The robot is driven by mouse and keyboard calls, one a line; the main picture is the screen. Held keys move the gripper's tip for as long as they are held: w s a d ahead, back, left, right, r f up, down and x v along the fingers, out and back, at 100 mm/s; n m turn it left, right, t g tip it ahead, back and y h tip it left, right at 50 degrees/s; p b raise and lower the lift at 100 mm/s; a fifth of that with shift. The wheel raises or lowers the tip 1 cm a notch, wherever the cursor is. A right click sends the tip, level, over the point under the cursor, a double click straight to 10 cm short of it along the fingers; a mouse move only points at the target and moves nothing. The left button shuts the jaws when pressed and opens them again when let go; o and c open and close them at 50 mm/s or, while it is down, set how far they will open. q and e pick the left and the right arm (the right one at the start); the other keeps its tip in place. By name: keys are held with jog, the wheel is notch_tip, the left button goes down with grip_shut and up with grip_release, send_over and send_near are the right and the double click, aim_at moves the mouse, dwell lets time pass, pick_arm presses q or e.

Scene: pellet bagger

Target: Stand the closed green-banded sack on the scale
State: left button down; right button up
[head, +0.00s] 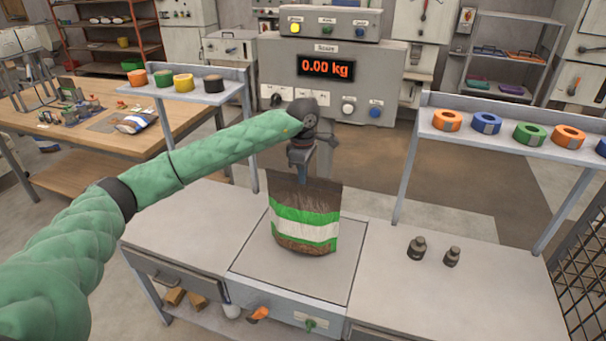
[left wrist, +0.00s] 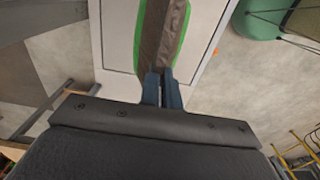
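The green-banded sack (head: 304,228) is brown with green and white bands and hangs roughly upright over the scale plate (head: 252,256). My left gripper (head: 302,170) is shut on its top edge from above. In the left wrist view the two blue fingers (left wrist: 162,90) pinch the top of the sack (left wrist: 160,45), seen from above. The scale display (head: 326,68) reads 0.00 kg. Whether the sack's bottom touches the plate cannot be told by sight alone. My right gripper is not in view.
Two dark weights (head: 417,247) stand on the bench right of the scale plate. A shelf with tape rolls (head: 530,134) is at the right, another (head: 183,82) at the left. A second bag (head: 136,122) lies on the wooden table. The bench left of the plate is clear.

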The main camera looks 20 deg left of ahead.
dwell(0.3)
pick_arm(q)
jog(key=shift+f+b, duration=0.45)
jog(key=shift+f, duration=0.05)
jog(key=c, duration=1.6)
grip_release()
jog(key=shift+o, duration=0.2)
